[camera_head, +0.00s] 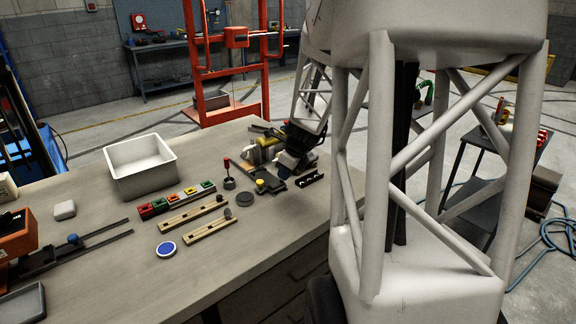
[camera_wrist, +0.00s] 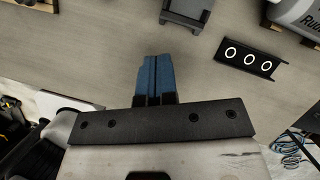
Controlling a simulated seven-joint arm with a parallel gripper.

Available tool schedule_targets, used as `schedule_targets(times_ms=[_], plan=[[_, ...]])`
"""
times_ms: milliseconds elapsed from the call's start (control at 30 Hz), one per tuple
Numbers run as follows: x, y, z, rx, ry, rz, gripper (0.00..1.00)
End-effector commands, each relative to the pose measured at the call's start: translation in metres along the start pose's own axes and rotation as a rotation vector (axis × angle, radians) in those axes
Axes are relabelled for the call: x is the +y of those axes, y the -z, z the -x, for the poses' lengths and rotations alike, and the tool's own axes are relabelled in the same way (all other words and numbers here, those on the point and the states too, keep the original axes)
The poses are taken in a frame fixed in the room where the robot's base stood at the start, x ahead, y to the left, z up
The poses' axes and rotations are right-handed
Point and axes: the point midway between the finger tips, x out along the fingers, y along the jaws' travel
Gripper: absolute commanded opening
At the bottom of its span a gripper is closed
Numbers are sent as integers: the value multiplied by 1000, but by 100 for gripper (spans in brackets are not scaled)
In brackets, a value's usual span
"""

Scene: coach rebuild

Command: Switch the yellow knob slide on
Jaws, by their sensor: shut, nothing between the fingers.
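The yellow knob (camera_head: 260,186) sits on a dark slide track (camera_head: 272,186) near the right edge of the workbench in the head view. My gripper (camera_head: 284,172) is low over the bench, close beside that track; its fingertips are partly hard to make out there. In the wrist view, my gripper's blue fingers (camera_wrist: 152,62) are together with nothing between them. A dark grey block (camera_wrist: 187,14) at the top of the wrist view looks like an end of the slide. The yellow knob is not visible in the wrist view.
A black plate with three white rings (camera_wrist: 249,59) lies right of my fingers. A red-topped lever (camera_head: 228,172), a grey disc (camera_head: 244,199) and a strip of coloured blocks (camera_head: 178,201) stand left of the slide. A blue-knob slide (camera_head: 73,240) and white bin (camera_head: 140,167) are farther left.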

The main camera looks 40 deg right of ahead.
Motion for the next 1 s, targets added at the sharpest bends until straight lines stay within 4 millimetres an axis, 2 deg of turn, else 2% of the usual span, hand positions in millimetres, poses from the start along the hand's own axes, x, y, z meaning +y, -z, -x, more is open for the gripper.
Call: schedule_targets(times_ms=[300,400,600,1000], plan=[[1,0,-48,1,-3,-1,0],[0,-14,-51,0,-1,3,0],[0,-30,-57,0,0,2,0],[0,-37,-60,0,0,0,0]])
